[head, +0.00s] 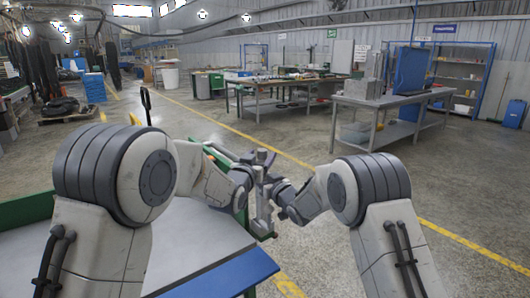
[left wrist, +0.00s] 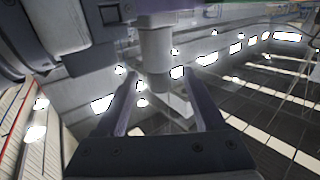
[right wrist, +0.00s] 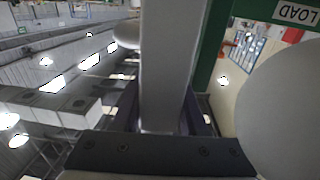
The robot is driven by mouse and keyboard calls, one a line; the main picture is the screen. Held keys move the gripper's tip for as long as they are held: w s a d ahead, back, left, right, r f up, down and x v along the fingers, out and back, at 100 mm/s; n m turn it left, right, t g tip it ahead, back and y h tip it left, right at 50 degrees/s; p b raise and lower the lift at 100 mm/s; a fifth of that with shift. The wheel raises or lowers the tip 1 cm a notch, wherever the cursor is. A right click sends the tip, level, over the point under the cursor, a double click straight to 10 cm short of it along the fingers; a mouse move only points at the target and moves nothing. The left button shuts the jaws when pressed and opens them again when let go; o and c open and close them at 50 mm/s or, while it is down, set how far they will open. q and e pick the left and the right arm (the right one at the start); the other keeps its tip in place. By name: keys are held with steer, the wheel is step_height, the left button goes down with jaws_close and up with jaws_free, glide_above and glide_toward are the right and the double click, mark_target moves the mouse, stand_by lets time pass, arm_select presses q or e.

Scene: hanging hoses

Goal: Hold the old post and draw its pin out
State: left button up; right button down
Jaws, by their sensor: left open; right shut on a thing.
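The post is a grey upright bar (head: 263,208) in the middle of the head view, in front of the grey panel. It also fills the upper middle of the right wrist view (right wrist: 164,60). My right gripper (right wrist: 160,118) is shut on this bar, with its fingers mostly hidden behind it. In the left wrist view a short, round grey cylinder (left wrist: 157,52), which looks like the pin, comes from a wider grey part at the top. My left gripper (left wrist: 163,100) is open, its two fingers apart on either side of the cylinder's end. I cannot tell whether they touch it.
A grey panel (head: 190,240) with a blue edge (head: 228,278) and a green frame (head: 26,209) lies at lower left. Workbenches (head: 385,100) stand farther back; the floor between is clear.

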mark_target(265, 150)
arm_select(q)
steer(key=shift+x, duration=2.4)
jaws_close()
